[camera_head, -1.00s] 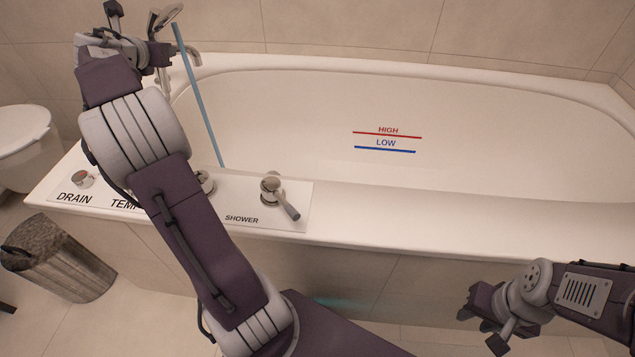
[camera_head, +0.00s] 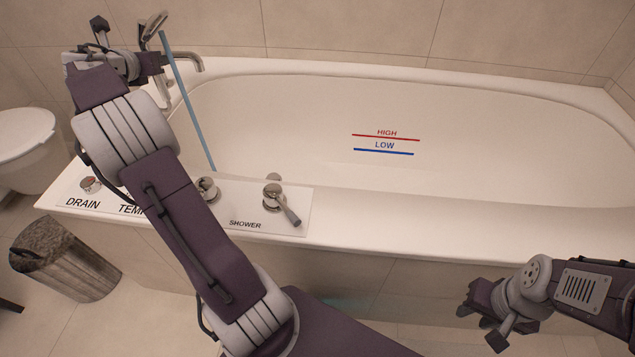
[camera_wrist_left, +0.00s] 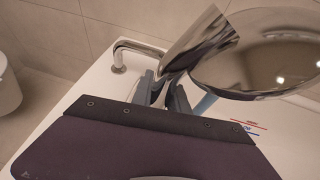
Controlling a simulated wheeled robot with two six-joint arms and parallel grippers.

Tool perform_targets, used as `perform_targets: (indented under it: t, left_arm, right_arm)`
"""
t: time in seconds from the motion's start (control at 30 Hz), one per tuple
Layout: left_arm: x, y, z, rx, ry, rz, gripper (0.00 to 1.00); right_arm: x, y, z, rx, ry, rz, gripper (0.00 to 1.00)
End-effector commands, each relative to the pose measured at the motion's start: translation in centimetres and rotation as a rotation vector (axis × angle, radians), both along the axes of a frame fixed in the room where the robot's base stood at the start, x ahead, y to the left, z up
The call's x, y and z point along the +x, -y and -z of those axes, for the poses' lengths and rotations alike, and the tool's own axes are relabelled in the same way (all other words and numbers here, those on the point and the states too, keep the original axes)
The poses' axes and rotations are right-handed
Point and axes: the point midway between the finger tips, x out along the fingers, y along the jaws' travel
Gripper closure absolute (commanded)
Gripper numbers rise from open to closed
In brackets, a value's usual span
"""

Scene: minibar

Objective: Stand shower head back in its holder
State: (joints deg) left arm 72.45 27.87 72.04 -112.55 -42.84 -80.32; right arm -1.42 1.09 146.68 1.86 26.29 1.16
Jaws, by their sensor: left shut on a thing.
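The chrome shower head (camera_head: 154,25) is at the upper left in the head view, above the tub's far left corner. It looks large in the left wrist view (camera_wrist_left: 265,62), with its handle (camera_wrist_left: 200,42) running down to the fingers. My left gripper (camera_head: 152,58) is shut on the shower head's handle and holds it tilted; its fingers also show in the left wrist view (camera_wrist_left: 165,92). A blue-grey hose (camera_head: 190,105) slants from there into the tub. I cannot make out the holder clearly. My right gripper (camera_head: 466,300) is at lower right, away from the tub; its finger gap is unclear.
A chrome spout (camera_head: 192,60) stands close beside my left gripper. The white bathtub (camera_head: 450,205) has a front-left panel with knobs and a shower lever (camera_head: 282,203). A bin (camera_head: 65,258) and a toilet (camera_head: 25,135) stand at left. The tub's inside is open.

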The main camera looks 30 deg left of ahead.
Motion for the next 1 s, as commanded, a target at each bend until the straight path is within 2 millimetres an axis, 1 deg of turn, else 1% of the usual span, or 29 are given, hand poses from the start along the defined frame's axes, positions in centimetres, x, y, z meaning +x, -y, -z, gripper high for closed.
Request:
perform_targets:
  t: [0.27,0.53,0.9,0.97,1.0]
  left_arm:
    - [0.0,0.0,-0.1,-0.006,0.004,0.004,1.00]
    - [0.0,-0.1,-0.2,-0.006,0.003,0.104,1.00]
    - [0.0,0.0,0.0,-0.004,0.003,0.132,1.00]
    - [0.0,-0.1,-0.1,-0.005,0.003,0.131,1.00]
    - [-0.2,-0.4,-0.2,-0.006,0.003,0.130,1.00]
  right_arm:
    - [0.0,0.0,-0.2,0.000,0.000,0.000,0.65]
    - [0.0,0.0,-1.9,0.000,0.000,0.000,0.65]
    - [0.0,0.0,-2.0,0.000,0.000,0.000,0.65]
    - [0.0,0.0,-2.3,0.000,0.000,0.000,0.65]
    - [0.0,0.0,-2.7,0.000,0.000,0.000,0.65]
